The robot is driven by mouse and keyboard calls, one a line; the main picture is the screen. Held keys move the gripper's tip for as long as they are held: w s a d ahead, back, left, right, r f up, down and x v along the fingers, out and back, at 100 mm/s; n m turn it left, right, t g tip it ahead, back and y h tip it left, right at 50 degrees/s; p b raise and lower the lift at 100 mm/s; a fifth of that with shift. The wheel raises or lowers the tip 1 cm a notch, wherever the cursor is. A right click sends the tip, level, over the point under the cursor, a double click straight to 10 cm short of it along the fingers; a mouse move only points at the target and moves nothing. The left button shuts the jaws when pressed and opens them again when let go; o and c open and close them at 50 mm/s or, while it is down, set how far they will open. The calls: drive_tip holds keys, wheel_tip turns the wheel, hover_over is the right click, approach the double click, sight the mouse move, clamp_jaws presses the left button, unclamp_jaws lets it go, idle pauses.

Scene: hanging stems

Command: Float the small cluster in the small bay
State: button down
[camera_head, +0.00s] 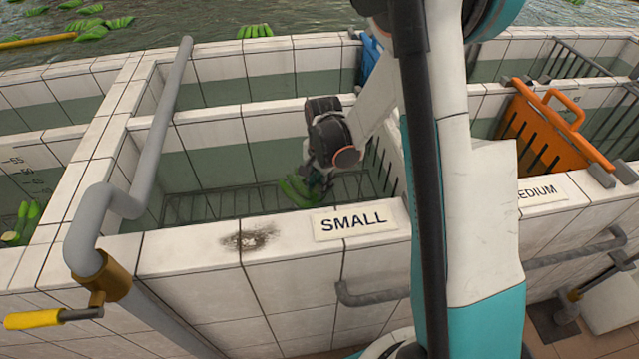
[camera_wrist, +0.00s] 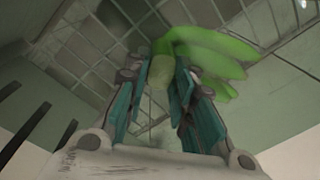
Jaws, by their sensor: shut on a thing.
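The small cluster is a bunch of green bananas (camera_head: 297,190), low inside the bay labelled SMALL (camera_head: 350,222). My gripper (camera_head: 318,180) reaches down into this bay from the right and is shut on the cluster. In the wrist view the teal fingers (camera_wrist: 170,92) close around the cluster's pale stem, and the green fruit (camera_wrist: 215,50) spreads up and to the right. A wire grid lies below the cluster. I cannot tell whether the fruit touches the water or the grid.
Tiled walls surround the bay. A grey pipe (camera_head: 160,125) with a yellow-handled valve (camera_head: 35,319) runs along its left. An orange slotted gate (camera_head: 545,130) stands at the medium bay on the right. More green clusters (camera_head: 254,30) float in the water behind; others (camera_head: 25,222) are at far left.

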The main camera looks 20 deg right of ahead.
drive_tip(key=c, duration=1.3)
unclamp_jaws()
drive_tip(key=shift+r, duration=0.1)
drive_tip(key=r+p, duration=0.4)
drive_tip(key=r, duration=0.5)
drive_tip(key=r+p, duration=0.4)
drive_tip(key=r, duration=0.6)
drive_tip(key=r+p, duration=0.4)
drive_tip(key=r, duration=0.6)
drive_tip(key=shift+s+d+r+p, duration=0.15)
drive_tip(key=shift+s+p, duration=0.1)
drive_tip(key=shift+p, duration=0.05)
